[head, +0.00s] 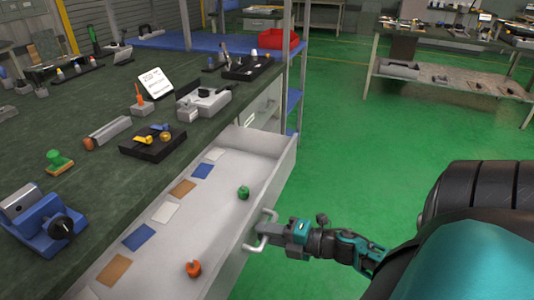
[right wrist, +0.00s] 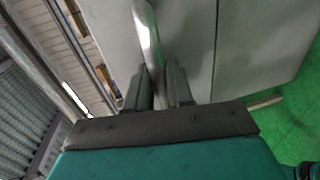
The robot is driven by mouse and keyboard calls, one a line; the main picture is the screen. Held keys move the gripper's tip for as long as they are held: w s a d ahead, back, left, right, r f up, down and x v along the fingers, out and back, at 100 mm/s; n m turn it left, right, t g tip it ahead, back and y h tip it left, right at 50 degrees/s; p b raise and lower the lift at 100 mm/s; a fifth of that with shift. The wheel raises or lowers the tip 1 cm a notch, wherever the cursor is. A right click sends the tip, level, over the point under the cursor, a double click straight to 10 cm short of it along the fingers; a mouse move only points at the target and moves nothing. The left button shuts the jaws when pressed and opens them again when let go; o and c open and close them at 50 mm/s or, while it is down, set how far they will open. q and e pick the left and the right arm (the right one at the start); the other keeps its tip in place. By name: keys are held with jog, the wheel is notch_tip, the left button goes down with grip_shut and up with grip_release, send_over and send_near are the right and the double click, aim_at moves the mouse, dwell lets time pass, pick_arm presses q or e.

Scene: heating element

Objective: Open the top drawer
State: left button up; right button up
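The top drawer (head: 215,240) of the workbench stands pulled far out, with its white inside in view. Inside it are a green knob-like piece (head: 243,192), an orange one (head: 193,268), and several coloured cards. Its metal handle (head: 262,232) is on the front face. My right gripper (head: 270,229) is at this handle. In the right wrist view the handle bar (right wrist: 148,35) runs between the two fingers (right wrist: 159,85), which are closed around it. My left gripper is out of view.
The dark green bench top (head: 90,120) holds a blue vise (head: 40,222), a black tray (head: 152,142) and several tools. A red bin (head: 278,39) sits on a blue shelf behind. The green floor (head: 350,150) right of the drawer is clear.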

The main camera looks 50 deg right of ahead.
jog(key=shift+o, duration=1.4)
jog(key=v, duration=1.3)
jog(key=shift+p, duration=0.35)
